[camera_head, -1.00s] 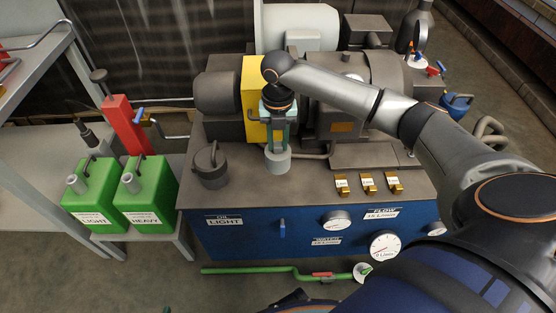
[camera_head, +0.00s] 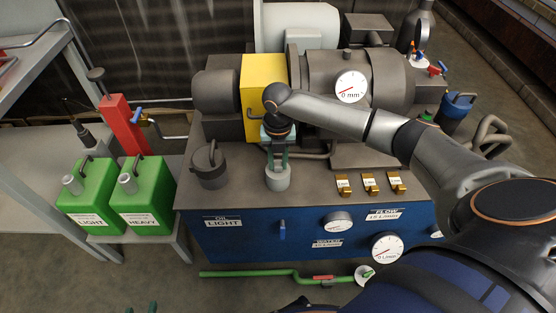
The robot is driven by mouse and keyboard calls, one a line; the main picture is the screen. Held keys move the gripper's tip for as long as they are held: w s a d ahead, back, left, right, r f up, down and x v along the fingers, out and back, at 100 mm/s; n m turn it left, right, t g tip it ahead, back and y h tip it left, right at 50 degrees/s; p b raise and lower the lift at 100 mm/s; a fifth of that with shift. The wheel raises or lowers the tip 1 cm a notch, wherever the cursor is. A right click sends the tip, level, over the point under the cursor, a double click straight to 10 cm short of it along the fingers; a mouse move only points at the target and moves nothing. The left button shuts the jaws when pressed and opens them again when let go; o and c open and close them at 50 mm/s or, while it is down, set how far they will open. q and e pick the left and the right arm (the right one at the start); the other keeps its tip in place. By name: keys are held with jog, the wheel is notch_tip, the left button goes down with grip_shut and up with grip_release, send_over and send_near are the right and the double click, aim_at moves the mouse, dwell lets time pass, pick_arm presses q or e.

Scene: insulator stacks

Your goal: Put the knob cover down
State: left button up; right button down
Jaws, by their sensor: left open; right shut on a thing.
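The knob cover appears to be the light grey round piece (camera_head: 278,179) at the end of my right gripper (camera_head: 277,163). The teal fingers are shut on its upper part, and it is upright over the dark top of the blue machine (camera_head: 320,184), near the front edge. I cannot tell whether its underside touches the top. My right wrist hides the area just behind it. My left gripper (camera_head: 141,308) shows only as teal fingertips at the bottom edge, apart and empty, far from the cover.
A dark lidded filler (camera_head: 209,165) stands left of the cover. Several brass tags (camera_head: 369,183) stand to the right, and a yellow block (camera_head: 262,85) behind. Green canisters (camera_head: 141,198) stand on a side shelf. The machine top between cover and tags is bare.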

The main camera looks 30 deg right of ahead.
jog(key=c, duration=0.7)
grip_release()
jog(key=shift+o, duration=0.2)
